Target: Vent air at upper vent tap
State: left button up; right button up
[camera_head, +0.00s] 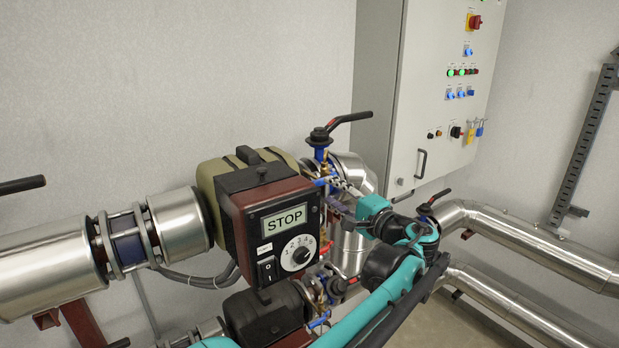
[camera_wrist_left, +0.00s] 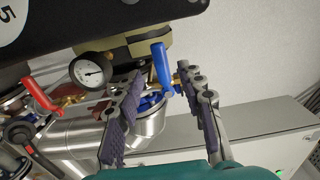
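A small tap with a blue handle (camera_wrist_left: 162,68) is in the left wrist view, on brass fittings at the pump pipework. It looks like the upper vent tap. My left gripper (camera_wrist_left: 161,82) is open, with one purple-padded finger on each side of the blue handle. Gaps show between the handle and both fingers, and contact is not visible. In the head view my left gripper (camera_head: 342,187) is beside the fittings right of the grey-green pump, and it partly hides them. My right gripper is not in view.
The pump control box (camera_head: 285,226) reads STOP. A black lever valve (camera_head: 338,127) stands above the fittings. A pressure gauge (camera_wrist_left: 90,72) and a red-handled tap (camera_wrist_left: 40,95) are close to the gripper. A control cabinet (camera_head: 440,90) stands behind; steel pipes (camera_head: 530,240) run right.

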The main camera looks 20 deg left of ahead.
pick_arm(q)
jog(key=p+x, duration=0.1)
jog(key=x, duration=0.6)
jog(key=shift+s+d, duration=0.1)
grip_shut()
